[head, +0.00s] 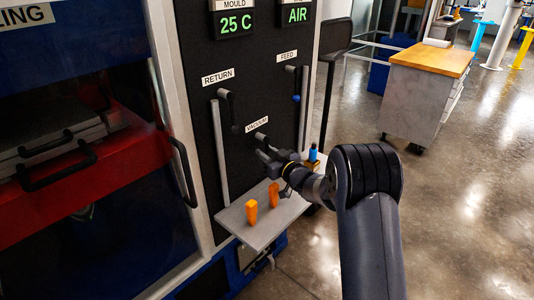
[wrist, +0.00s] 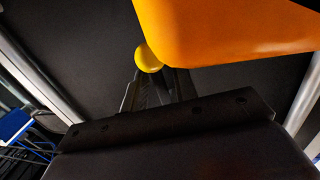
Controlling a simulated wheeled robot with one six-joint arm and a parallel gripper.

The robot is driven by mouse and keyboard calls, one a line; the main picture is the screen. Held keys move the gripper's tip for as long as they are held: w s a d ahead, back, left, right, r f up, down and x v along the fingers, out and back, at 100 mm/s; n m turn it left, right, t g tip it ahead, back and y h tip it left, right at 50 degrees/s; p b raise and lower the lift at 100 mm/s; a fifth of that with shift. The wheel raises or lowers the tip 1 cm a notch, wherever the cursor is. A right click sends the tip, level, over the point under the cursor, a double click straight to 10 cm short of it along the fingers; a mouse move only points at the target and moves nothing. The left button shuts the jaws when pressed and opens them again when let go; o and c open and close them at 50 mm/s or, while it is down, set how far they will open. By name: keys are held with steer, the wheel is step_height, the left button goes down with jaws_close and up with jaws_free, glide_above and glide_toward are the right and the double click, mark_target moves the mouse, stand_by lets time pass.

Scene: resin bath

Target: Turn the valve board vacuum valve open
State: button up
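The dark valve board (head: 255,90) stands upright in the head view. The vacuum valve (head: 261,137) is a short black lever beside its VACUUM label (head: 256,124). My gripper (head: 266,158) is just below this lever, in front of the board. In the wrist view, a yellow ball-shaped knob (wrist: 149,58) shows at the far end of my gripper fingers (wrist: 155,85). The fingers look spaced apart. The knob is partly covered by a large orange thing (wrist: 230,30) close to the camera, which I cannot identify. I cannot tell whether the fingers touch the knob.
The RETURN lever (head: 229,108) and the blue-tipped FEED lever (head: 295,84) flank the vacuum valve.

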jaws_close()
